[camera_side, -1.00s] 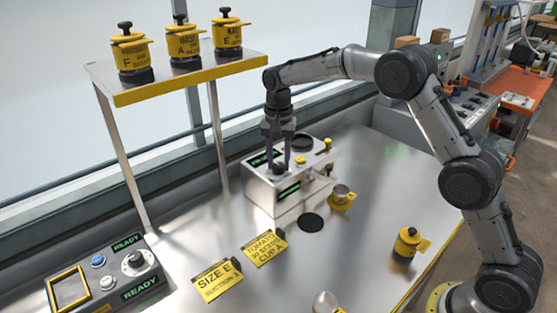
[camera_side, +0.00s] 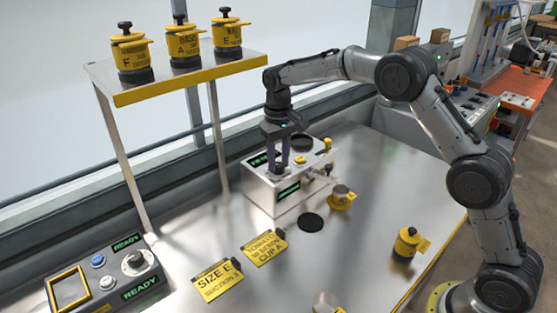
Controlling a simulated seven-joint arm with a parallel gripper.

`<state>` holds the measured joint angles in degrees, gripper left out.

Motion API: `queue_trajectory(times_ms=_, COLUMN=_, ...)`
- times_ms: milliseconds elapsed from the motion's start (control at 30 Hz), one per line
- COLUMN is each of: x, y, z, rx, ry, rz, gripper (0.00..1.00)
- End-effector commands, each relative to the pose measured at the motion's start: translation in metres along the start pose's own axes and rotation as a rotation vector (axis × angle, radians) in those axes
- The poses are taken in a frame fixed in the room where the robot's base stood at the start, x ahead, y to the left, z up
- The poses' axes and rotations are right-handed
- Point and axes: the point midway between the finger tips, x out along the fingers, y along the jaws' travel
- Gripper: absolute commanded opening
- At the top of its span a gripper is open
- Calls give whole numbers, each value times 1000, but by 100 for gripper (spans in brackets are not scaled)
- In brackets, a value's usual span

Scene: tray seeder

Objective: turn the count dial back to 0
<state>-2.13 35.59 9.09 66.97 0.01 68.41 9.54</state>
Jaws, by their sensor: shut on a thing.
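The count dial (camera_side: 278,168) is a dark knob on top of the white seeder box (camera_side: 262,193), between two green-lit displays. My gripper (camera_side: 278,162) points straight down over the box with its purple-grey fingers shut around the dial. The fingers hide most of the dial, so its pointer and any marks cannot be read. The display text on the box (camera_side: 288,190) is too small to read.
A yellow-collared cup (camera_side: 341,197) and a black disc (camera_side: 311,222) are by the box. A shelf (camera_side: 190,78) with three yellow canisters stands at the back left. Two yellow cards (camera_side: 218,281) and a READY control panel (camera_side: 110,275) lie in front. A yellow canister (camera_side: 407,244) stands right.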

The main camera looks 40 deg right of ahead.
Motion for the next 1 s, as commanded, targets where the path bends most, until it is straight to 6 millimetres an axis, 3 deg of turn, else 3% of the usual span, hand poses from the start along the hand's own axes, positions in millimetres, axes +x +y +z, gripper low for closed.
queue_trajectory(times_ms=600, x=-2, y=0, z=-1, rx=-561, ry=4, rz=0, gripper=0)
queue_trajectory(times_ms=1000, x=-2, y=0, z=-1, rx=-774, ry=5, rz=1, gripper=0)
